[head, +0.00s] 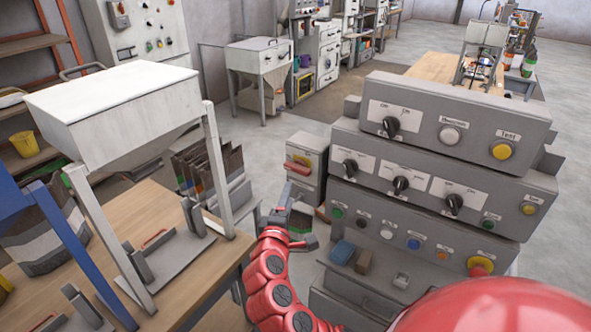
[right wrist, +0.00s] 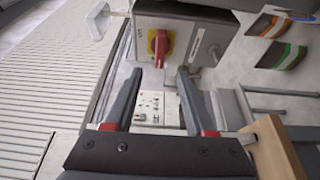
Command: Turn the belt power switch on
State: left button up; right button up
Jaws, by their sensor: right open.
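A grey switch box (right wrist: 196,30) with a red rotary handle (right wrist: 158,46) on a yellow plate is close ahead in the right wrist view. A small label on it is too blurred to read. In the head view, a grey box (head: 313,151) with a red handle (head: 298,168) stands left of the control console and appears to be the same one. My right gripper (right wrist: 159,73) is open and empty, its fingertips just short of the red handle and apart from it. It also shows in the head view (head: 296,213), below the box. My left gripper is out of view.
A stepped console (head: 430,222) with knobs and buttons stands on the right, close to my right arm. A wooden table (head: 190,275) with a white-topped hopper (head: 115,100) is on the left. Several bags (head: 205,165) stand behind it. Open floor (head: 245,135) lies beyond.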

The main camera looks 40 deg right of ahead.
aim_at(296, 172)
jog(key=p+x, duration=0.2)
jog(key=x, duration=0.7)
jog(key=shift+w+d+r+p, duration=0.1)
jog(key=shift+w+d+p, duration=0.1)
jog(key=shift+d+p, duration=0.15)
jog(key=shift+w+d, duration=0.45)
jog(key=shift+w, duration=0.1)
